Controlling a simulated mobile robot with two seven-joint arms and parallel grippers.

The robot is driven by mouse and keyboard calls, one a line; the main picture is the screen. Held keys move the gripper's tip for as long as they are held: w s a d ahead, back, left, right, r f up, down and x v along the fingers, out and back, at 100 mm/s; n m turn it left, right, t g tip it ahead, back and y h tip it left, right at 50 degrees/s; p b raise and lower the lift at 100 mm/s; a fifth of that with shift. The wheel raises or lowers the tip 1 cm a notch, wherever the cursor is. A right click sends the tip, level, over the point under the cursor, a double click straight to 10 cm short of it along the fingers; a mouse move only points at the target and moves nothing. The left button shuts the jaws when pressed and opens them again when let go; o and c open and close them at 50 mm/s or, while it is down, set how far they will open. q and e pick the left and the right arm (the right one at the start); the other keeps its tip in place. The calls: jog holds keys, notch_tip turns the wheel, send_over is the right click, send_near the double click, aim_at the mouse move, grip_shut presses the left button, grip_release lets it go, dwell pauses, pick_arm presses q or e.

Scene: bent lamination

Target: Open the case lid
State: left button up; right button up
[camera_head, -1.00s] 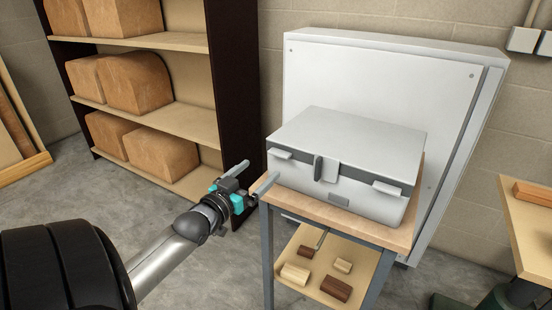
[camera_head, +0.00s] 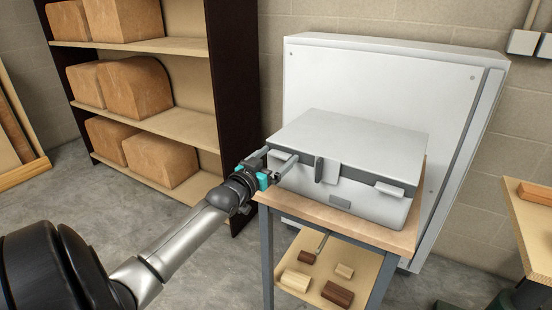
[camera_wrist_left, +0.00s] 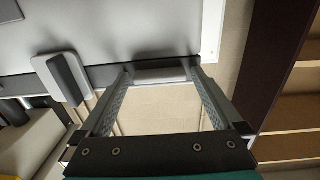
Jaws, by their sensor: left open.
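A pale grey case (camera_head: 375,207) stands on a small wooden-topped stand, with its lid (camera_head: 350,140) closed. A dark band runs around it below the lid. The front has a latch plate (camera_head: 331,172) with a dark lever beside it, and a tab (camera_head: 390,190) on the right. My left gripper (camera_head: 279,157) is at the case's front left corner. In the left wrist view, its open fingers (camera_wrist_left: 161,74) reach to either side of a pale tab (camera_wrist_left: 160,73) on the case's edge. Whether they touch it I cannot tell. My right gripper is out of view.
The stand (camera_head: 385,234) has a lower shelf with several small wood blocks. A white panel (camera_head: 390,80) leans behind the case. A shelf unit (camera_head: 235,90) with brown blocks is at the left, and a workbench (camera_head: 530,225) at the right. Floor is clear in front.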

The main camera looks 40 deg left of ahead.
pick_arm(q)
grip_shut()
dwell(0.8)
